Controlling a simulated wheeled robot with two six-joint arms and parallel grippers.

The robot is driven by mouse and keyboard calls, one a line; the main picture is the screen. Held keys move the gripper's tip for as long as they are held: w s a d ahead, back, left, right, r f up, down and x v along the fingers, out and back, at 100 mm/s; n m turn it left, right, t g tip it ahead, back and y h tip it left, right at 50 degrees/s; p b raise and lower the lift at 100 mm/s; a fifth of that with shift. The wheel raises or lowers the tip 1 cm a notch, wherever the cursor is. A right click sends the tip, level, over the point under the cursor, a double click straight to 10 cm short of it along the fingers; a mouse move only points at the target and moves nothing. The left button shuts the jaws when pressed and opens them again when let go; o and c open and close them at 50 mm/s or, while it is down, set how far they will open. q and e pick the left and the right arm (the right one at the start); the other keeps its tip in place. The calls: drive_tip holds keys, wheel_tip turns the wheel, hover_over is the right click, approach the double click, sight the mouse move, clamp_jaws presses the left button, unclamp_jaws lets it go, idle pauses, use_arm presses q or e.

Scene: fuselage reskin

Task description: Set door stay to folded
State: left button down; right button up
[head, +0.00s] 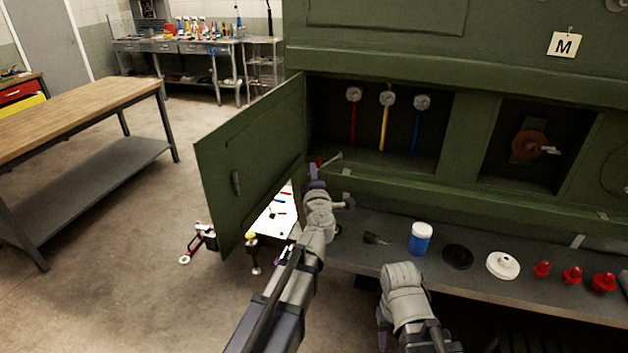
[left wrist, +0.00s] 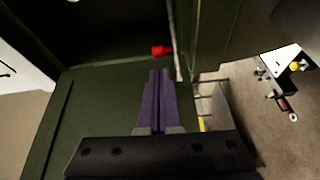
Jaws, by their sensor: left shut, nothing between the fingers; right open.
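The green access door (head: 250,165) stands swung open to the left of the hatch opening. The door stay, a thin grey rod (head: 332,159) with a red part (head: 320,163) beside it, is at the lower left of the opening. In the left wrist view the rod (left wrist: 173,40) runs up from near the door's edge, with the red part (left wrist: 161,50) just left of it. My left gripper (head: 313,170) is shut and empty; its purple fingers (left wrist: 160,75) point at the stay, just short of the red part.
A grey ledge (head: 380,258) below the opening carries a blue jar (head: 420,238), a black disc (head: 457,256), a white disc (head: 503,265) and red knobs (head: 572,275). Red, yellow and blue rods (head: 384,125) hang inside the opening. A wooden table (head: 80,115) stands left.

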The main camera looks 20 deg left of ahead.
use_arm(q)
drive_tip(key=x, duration=0.3)
drive_tip(key=shift+w+a, duration=0.15)
drive_tip(key=shift+w, duration=0.05)
drive_tip(key=shift+s+d+n+g+y, duration=0.2)
drive_tip(key=shift+d+n+g+y, duration=0.15)
drive_tip(key=shift+d+y, duration=0.2)
drive_tip(key=shift+d+y, duration=0.1)
drive_tip(key=shift+y, duration=0.25)
